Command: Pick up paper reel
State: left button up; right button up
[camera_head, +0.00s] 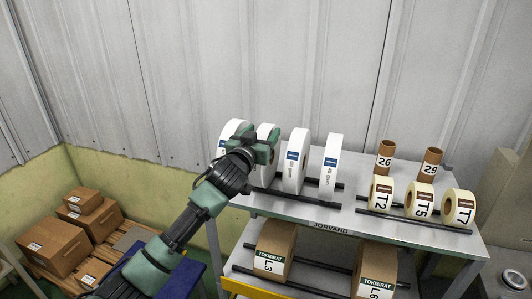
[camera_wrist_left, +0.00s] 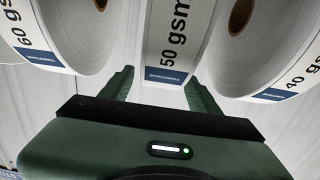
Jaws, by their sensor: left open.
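Several white paper reels stand upright in a row on the shelf's top left. My left gripper (camera_head: 266,143) is over the second reel from the left and hides much of it. In the left wrist view my open left gripper (camera_wrist_left: 160,92) has its two fingers spread toward the reel marked 50 gsm (camera_wrist_left: 174,42). This reel is centred roughly between the fingertips; whether they touch it I cannot tell. A 60 gsm reel (camera_wrist_left: 62,30) is on the left and a 40 gsm reel (camera_wrist_left: 262,45) on the right. My right gripper is not in view.
The grey shelf (camera_head: 335,215) also holds cream reels such as T2 (camera_head: 381,193), and brown tubes 26 (camera_head: 385,150) and 29 (camera_head: 431,160). Brown reels L3 (camera_head: 275,248) and L6 (camera_head: 375,270) are below. Boxes (camera_head: 54,246) lie at the left. A wall (camera_head: 290,60) stands behind.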

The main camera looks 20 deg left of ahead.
aim_at(266, 128)
pick_arm(q)
jog(key=w, duration=0.3)
jog(key=shift+w+d, duration=0.1)
grip_shut()
dwell(1.3)
jog(key=shift+r, duration=0.25)
